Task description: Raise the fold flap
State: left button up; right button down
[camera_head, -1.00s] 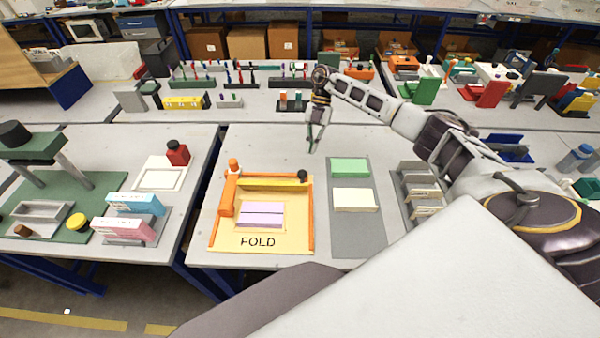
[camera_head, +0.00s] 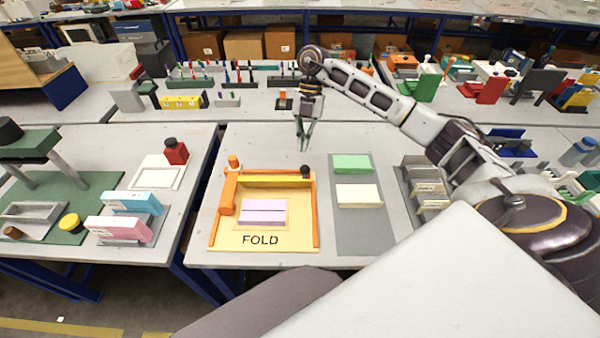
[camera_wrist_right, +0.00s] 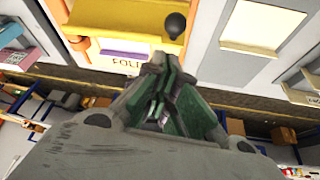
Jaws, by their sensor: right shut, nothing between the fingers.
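The fold station (camera_head: 225,240) is a pale yellow board with an orange frame and the word FOLD on its front. Its yellow flap (camera_head: 268,179) lies low along the back, with a black knob (camera_head: 305,171) at its right end. Lilac sheets (camera_head: 262,211) lie on the board. My right gripper (camera_head: 303,146) points down, shut and empty, behind and above the knob, apart from it. In the right wrist view the shut green fingers (camera_wrist_right: 160,64) show below the black knob (camera_wrist_right: 175,24), with the yellow flap (camera_wrist_right: 120,14) to its left. My left gripper is out of view.
A grey mat (camera_head: 362,235) with green and cream stacks is right of the station, then a card rack (camera_head: 424,188). An orange post (camera_head: 233,162) stands at the station's back left. The tabletop behind the station is clear.

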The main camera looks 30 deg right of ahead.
aim_at(302, 171)
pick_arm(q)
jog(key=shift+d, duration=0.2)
pick_arm(e)
jog(key=shift+s+d+m, duration=0.15)
jog(key=shift+d+m, duration=0.05)
jog(key=shift+m, duration=0.5)
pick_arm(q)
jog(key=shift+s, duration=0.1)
pick_arm(e)
jog(key=shift+f, duration=0.2)
jog(key=shift+x, duration=0.9)
jog(key=p+x, duration=0.1)
jog(key=x, duration=0.5)
jog(key=shift+s+a+f, duration=0.1)
jog(key=shift+s, duration=0.1)
jog(key=shift+s+a+f, duration=0.15)
jog(key=shift+f, duration=0.4)
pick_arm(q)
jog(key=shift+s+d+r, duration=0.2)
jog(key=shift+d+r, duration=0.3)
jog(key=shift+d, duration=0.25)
pick_arm(e)
jog(key=shift+f, duration=0.2)
jog(key=shift+r, duration=0.1)
